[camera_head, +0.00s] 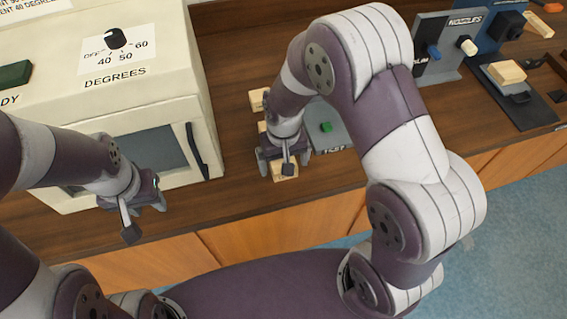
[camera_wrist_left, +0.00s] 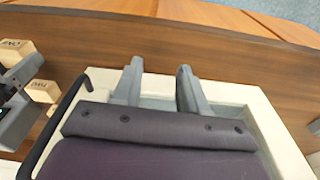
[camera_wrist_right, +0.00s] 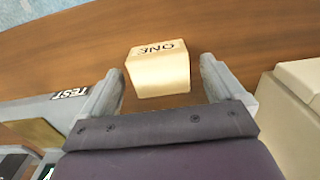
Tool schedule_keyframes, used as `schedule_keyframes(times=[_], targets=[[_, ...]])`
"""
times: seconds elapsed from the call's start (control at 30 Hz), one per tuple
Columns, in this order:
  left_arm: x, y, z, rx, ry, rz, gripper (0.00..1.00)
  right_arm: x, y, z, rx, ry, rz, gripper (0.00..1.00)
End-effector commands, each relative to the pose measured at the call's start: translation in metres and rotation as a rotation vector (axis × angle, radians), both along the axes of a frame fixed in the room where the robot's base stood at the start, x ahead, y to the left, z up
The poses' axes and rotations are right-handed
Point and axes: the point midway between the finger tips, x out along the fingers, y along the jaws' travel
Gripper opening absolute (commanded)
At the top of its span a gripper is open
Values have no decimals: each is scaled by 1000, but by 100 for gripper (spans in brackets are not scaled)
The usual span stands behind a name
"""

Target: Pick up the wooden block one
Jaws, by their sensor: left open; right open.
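Wooden block one (camera_wrist_right: 158,75) is a pale cube with "ONE" on top, lying on the brown table in the right wrist view. It shows between the two fingers of my right gripper (camera_wrist_right: 160,70), with a gap on each side. In the head view my right gripper (camera_head: 285,162) is over block one (camera_head: 283,175), which it partly hides. My right gripper is open. My left gripper (camera_head: 137,207) is open and empty in front of the oven-like box; its spread fingers (camera_wrist_left: 158,80) show in the left wrist view.
Other pale blocks (camera_head: 258,99) lie behind my right gripper. The white box (camera_head: 205,110) with a dark handle stands at left. A grey plate with a green button (camera_head: 326,127) lies right of the gripper. Nozzle stands (camera_head: 437,65) are at the back right.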

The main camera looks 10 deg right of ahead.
Motion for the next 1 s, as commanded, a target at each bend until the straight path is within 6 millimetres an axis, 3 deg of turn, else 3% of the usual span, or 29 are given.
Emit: schedule_keyframes(times=[0.1,0.3,0.5,0.83,1.0], targets=[[0,0,1,0,1,0,43,0,0,-12,0,1,0,96],[0,0,0,0,1,0,43,0,0,-13,0,-2,0,96],[0,0,0,0,1,0,43,0,0,-13,0,-1,0,39],[0,0,0,0,1,0,43,0,0,-10,1,-3,0,39],[0,0,-3,0,1,0,43,1,0,9,1,-6,0,39]])
